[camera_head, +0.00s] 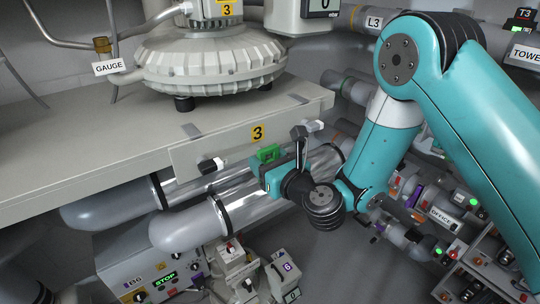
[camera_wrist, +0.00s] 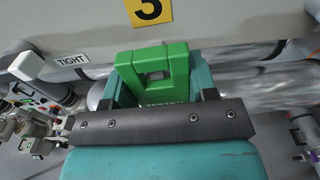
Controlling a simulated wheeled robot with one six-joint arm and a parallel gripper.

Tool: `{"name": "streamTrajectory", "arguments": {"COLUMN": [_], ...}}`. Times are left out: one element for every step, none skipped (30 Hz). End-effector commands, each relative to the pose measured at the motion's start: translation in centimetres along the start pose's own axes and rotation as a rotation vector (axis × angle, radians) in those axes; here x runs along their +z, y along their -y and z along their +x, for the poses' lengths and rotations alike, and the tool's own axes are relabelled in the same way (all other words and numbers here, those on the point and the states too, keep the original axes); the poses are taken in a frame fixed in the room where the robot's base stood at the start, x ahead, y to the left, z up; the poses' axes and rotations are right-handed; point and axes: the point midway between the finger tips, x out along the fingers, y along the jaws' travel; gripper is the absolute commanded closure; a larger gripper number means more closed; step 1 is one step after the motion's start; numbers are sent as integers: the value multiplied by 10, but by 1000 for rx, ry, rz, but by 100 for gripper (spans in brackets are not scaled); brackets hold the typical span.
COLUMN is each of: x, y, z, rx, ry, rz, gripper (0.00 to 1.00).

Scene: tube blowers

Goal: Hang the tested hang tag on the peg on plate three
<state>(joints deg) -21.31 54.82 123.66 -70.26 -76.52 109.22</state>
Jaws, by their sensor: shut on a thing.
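My gripper (camera_head: 272,172) is shut on a green tag (camera_head: 268,153), held just in front of the grey plate (camera_head: 225,148) with the yellow 3. In the wrist view, the green tag (camera_wrist: 178,62) stands up between the jaws of my gripper (camera_wrist: 158,88), its square opening above them. Its lettering is partly hidden by the jaws and appears to read "TESTED". Another pale piece (camera_head: 315,126) is at the plate's right end; I cannot tell which is the peg.
A label reading "TIGHT" (camera_wrist: 73,61) is beside the left white piece. Shiny pipes (camera_head: 240,195) run below the plate. A big blower (camera_head: 210,65) stands on the bench (camera_head: 90,150) above. A control box with "STOP" (camera_head: 165,279) is at lower left.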

Motion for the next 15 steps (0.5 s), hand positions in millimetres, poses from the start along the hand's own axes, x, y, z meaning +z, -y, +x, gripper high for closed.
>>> {"name": "streamTrajectory", "arguments": {"x": [3,3,3,3,3,3,3,3,3,2,2,1,1,0,0], "y": [0,0,0,0,0,0,0,0,-1,0,0,0,0,0,0], "z": [2,3,4,5,6,7,8,9,10,12,13,14,15,16,17], "rx": [0,0,0,0,0,0,1,1,1,0,0,0,0,0,0], "ry": [-1,-1,-1,-1,-1,0,0,-1,0,-1,0,-1,0,0,0], "rz": [0,0,0,0,0,0,0,0,0,0,0,0,0,0,0], "gripper": [74,74,74,74,74,74,74,74,74,74,74,74,74,74,74]}}
